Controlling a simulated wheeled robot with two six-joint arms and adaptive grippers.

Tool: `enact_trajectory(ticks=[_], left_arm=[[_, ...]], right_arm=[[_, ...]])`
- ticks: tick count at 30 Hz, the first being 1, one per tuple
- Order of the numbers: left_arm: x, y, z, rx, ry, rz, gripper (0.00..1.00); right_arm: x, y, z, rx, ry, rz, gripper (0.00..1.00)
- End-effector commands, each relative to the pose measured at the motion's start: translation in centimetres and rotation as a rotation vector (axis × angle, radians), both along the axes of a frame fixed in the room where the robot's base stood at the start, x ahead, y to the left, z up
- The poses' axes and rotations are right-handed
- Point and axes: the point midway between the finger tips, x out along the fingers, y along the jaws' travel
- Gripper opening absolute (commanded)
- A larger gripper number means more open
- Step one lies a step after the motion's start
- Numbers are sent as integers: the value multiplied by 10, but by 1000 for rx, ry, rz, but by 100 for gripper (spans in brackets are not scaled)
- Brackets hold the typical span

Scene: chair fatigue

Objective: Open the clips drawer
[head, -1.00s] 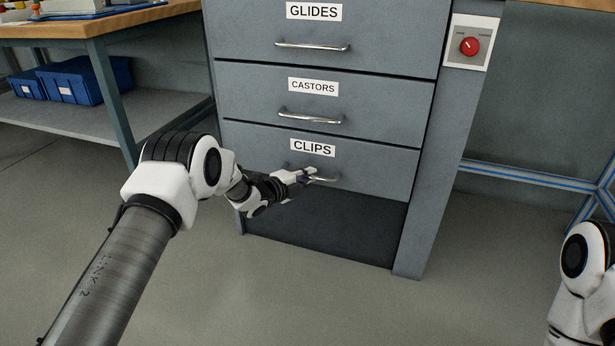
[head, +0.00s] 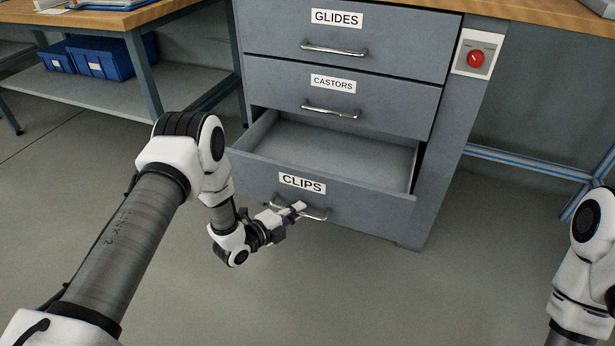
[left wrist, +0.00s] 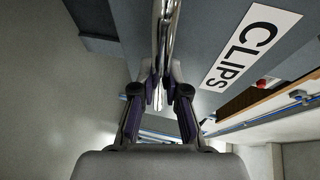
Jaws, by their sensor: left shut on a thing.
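The clips drawer (head: 345,200) is the lowest of three labelled grey drawers in the head view. It stands pulled well out, and the visible part of its inside is empty. Its metal bar handle (head: 318,217) is on the front below the CLIPS label (head: 302,183). My left gripper (head: 298,211) is at the left part of that handle. In the left wrist view, the gripper (left wrist: 158,92) is shut on the handle (left wrist: 166,40), with the bar between its fingers. The CLIPS label (left wrist: 250,47) also shows there. My right gripper is out of frame.
The castors drawer (head: 350,100) and the glides drawer (head: 370,40) above are closed. A red knob (head: 475,58) is on a plate at the cabinet's right. Blue bins (head: 98,57) sit on a shelf at the left. The floor before the drawer is clear.

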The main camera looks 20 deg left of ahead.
Motion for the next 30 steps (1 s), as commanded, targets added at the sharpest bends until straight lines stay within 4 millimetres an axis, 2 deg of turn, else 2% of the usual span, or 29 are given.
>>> enact_trajectory(ticks=[1,6,9,23,24,25,26,30], left_arm=[[-13,0,6,-1,6,0,0],[-43,2,4,0,1,0,0],[-53,2,2,-1,0,0,0],[-59,2,0,0,-2,-1,0],[-59,2,0,0,-2,-1,23],[-59,2,0,0,-2,-1,34],[-59,2,0,0,-2,-1,39],[-59,2,0,0,-2,-1,39]], right_arm=[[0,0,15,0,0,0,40],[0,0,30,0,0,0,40],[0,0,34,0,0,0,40],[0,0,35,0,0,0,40],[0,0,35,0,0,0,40],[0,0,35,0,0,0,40],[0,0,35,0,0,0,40],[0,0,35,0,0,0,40]])
